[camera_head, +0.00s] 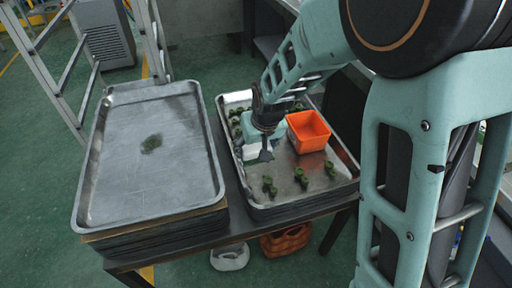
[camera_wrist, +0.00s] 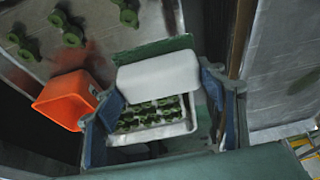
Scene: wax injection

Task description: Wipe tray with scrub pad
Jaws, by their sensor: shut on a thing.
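The left tray (camera_head: 115,185) is grey metal, on top of a stack, with a dark green smudge (camera_head: 152,143) near its middle. Its surface also shows at the right of the wrist view (camera_wrist: 280,45), with the smudge (camera_wrist: 303,83) near the edge. The scrub pad (camera_wrist: 158,74), white with a green layer (camera_wrist: 155,48), sits between my fingers in the wrist view. My gripper (camera_head: 266,150) is shut on it, above the right tray (camera_head: 285,190).
The right tray holds an orange bin (camera_head: 308,132) and several green pieces (camera_head: 269,186). A metal ladder frame (camera_head: 70,65) stands behind the left tray.

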